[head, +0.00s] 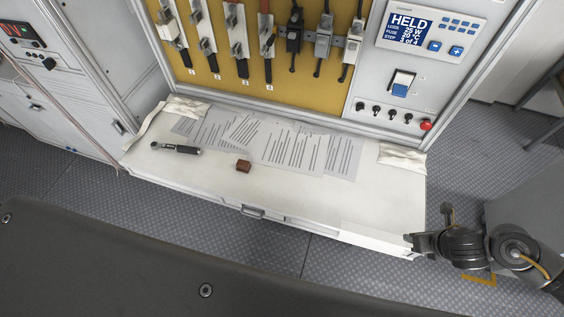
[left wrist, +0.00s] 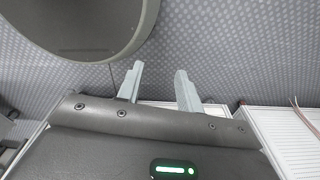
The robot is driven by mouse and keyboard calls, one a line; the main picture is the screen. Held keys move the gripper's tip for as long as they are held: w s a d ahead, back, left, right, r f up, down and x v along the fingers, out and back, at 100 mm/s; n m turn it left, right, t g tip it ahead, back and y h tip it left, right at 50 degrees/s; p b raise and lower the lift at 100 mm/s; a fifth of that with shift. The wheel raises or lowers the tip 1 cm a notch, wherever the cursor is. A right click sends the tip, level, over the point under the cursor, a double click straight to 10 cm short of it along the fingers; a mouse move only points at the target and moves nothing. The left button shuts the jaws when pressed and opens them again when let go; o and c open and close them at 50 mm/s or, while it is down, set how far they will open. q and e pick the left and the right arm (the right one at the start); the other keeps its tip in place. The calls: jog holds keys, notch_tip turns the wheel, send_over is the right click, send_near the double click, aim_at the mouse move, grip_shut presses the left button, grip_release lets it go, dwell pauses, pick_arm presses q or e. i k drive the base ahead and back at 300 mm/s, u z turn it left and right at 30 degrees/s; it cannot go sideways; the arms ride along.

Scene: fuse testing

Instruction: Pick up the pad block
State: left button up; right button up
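The pad block, a small reddish-brown block (head: 243,166), lies on the white bench top (head: 200,172) near its front edge, in front of the papers. My right gripper (head: 424,240) is in the head view, past the bench's front right corner and far from the block. Its fingers are too small and dark to tell open from shut. My left gripper (left wrist: 159,72) shows only in the left wrist view. Its two grey fingers stand apart with nothing between them. The block is not in that view.
Printed sheets (head: 290,147) cover the middle of the bench. A dark-handled tool (head: 176,148) lies left of the block. White cloths (head: 402,155) lie at both ends. Behind stands a yellow panel (head: 265,85) with fuse holders.

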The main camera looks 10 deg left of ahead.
aim_at(242, 166)
jog(key=i, duration=0.45)
jog(key=u, duration=2.3)
